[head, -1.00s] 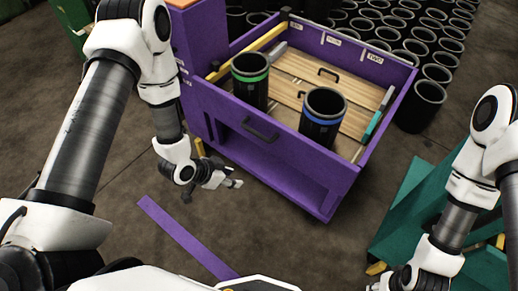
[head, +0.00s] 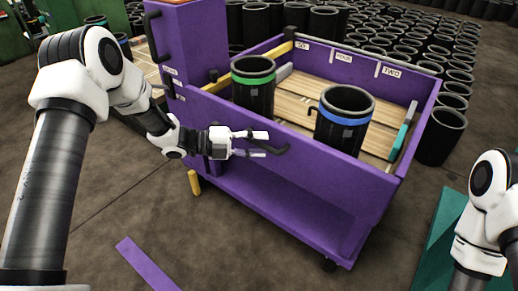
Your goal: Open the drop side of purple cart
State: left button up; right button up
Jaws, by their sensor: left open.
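The purple cart (head: 285,213) stands ahead of me with its near drop side (head: 330,186) upright. A dark bar handle (head: 277,149) sits on that side's outer face. My left gripper (head: 262,143) is open at the handle, its fingers level with the handle's left part; I cannot tell whether they touch it. Inside the cart stand a black sleeve with a green band (head: 253,95) and a black sleeve with a blue band (head: 341,135). My right arm (head: 487,205) shows at the right edge, but its gripper is out of view.
Many black sleeves (head: 440,136) stand on the floor behind and right of the cart. A teal object (head: 440,235) is at the lower right. A purple strip (head: 146,268) lies on the floor in front. A teal-handled tool (head: 402,132) lies along the cart's right wall.

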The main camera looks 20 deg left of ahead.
pick_arm(q)
jog(key=shift+d, duration=0.25)
grip_shut()
jog(key=shift+f, duration=0.1)
jog(key=s+a+f+m+h+b, duration=0.1)
jog(key=s+f+m+h+b, duration=0.1)
jog(key=s+f+b, duration=0.2)
jog(key=s+a+f+m+t+h+b, duration=0.1)
jog(key=s+f+b, duration=0.3)
jog(key=f+b, duration=0.7)
jog(key=shift+s+a+f+m+h, duration=0.2)
jog(key=shift+a+f+m+h, duration=0.3)
jog(key=shift+a+f+m, duration=0.1)
dwell(0.3)
